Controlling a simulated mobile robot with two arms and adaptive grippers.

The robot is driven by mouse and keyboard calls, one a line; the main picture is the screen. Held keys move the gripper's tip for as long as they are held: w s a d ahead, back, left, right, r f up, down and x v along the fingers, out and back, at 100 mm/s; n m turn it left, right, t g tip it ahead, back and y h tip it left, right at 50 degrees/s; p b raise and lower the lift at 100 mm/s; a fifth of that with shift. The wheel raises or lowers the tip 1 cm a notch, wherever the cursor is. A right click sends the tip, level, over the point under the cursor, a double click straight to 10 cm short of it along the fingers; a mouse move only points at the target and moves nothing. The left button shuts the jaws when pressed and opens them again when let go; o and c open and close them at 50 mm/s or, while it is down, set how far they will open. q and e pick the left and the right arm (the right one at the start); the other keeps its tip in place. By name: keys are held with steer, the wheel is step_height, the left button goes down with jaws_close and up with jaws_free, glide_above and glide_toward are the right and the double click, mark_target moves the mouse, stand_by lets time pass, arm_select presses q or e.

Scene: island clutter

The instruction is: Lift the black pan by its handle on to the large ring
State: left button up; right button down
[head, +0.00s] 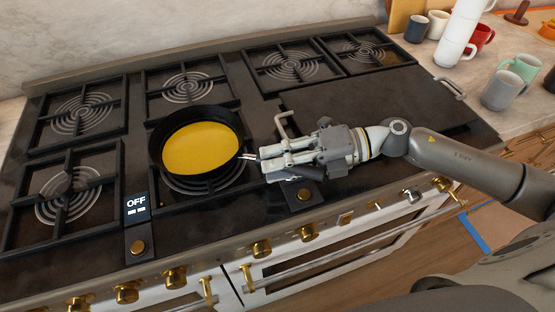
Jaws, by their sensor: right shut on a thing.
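The black pan (240,128), with a yellow inside, is over the front middle burner ring (205,186) of the stove. Part of that ring shows below the pan's front edge; the pan hides the rest. I cannot tell whether the pan rests on the grate or is slightly above it. My right gripper (268,160) reaches in from the right and is shut on the pan's handle (248,156), which is mostly hidden by the fingers. Other rings show at back left (82,114), back middle (188,87), front left (67,195) and back right (290,66). My left gripper is not in view.
An OFF display (137,205) is at the front left. A flat dark plate (375,108) with metal handles lies right of the pan. Brass knobs (261,249) line the front edge. Several mugs (502,90) stand on the right counter. The other grates are empty.

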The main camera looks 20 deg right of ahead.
steer(key=c, duration=1.1)
jaws_free()
steer(key=shift+f, duration=0.1)
steer(key=shift+f, duration=0.1)
steer(key=v, duration=0.7)
steer(key=shift+d, duration=0.3)
steer(key=shift+v, duration=2.25)
steer(key=shift+r, duration=0.2)
